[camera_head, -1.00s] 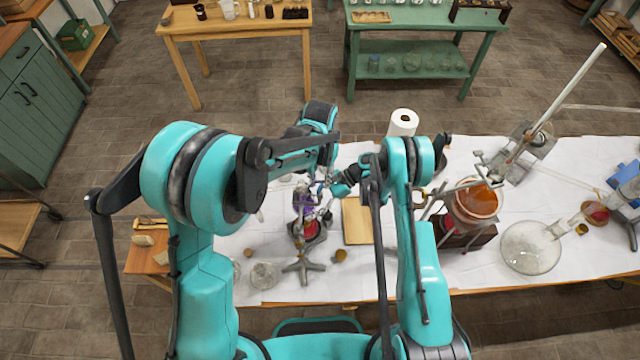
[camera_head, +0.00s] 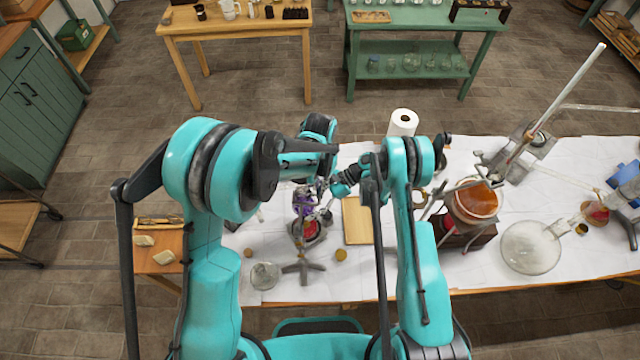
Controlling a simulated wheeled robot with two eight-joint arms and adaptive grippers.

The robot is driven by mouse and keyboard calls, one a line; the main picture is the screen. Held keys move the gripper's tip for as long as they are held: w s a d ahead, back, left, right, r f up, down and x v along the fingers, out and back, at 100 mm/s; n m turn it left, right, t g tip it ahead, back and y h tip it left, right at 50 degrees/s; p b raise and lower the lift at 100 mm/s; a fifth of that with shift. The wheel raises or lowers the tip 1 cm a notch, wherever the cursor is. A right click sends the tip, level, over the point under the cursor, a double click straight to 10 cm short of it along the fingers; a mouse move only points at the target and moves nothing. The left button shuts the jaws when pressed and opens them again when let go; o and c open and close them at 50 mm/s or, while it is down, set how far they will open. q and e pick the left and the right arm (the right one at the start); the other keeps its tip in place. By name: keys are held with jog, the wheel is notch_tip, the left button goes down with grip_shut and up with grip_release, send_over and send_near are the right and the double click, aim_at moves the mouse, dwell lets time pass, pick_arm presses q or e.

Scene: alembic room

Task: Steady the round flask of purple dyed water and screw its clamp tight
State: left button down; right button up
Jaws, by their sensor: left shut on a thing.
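The round flask of purple dyed water (camera_head: 302,207) is on a dark stand (camera_head: 302,267) on the white-covered table, left of the wooden board. It is small and partly hidden by my grippers. My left gripper (camera_head: 305,187) reaches down from behind and is shut at the top of the flask; its fingers are hard to make out. My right gripper (camera_head: 322,187) comes in from the right, close beside the flask's upper part. Its fingertips are too small to tell open from shut. The clamp and its screw cannot be made out clearly. Something red shows just under the flask.
A wooden board (camera_head: 356,220) lies right of the flask. A paper roll (camera_head: 402,123) stands behind. An orange-filled vessel (camera_head: 476,199), a large clear round flask (camera_head: 531,247) and a slanted rod (camera_head: 560,95) crowd the right. A small glass (camera_head: 265,275) stands front left.

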pick_arm(q)
jog(key=m, duration=0.4)
jog(key=shift+m, duration=2.5)
jog(key=c, duration=1.6)
grip_release()
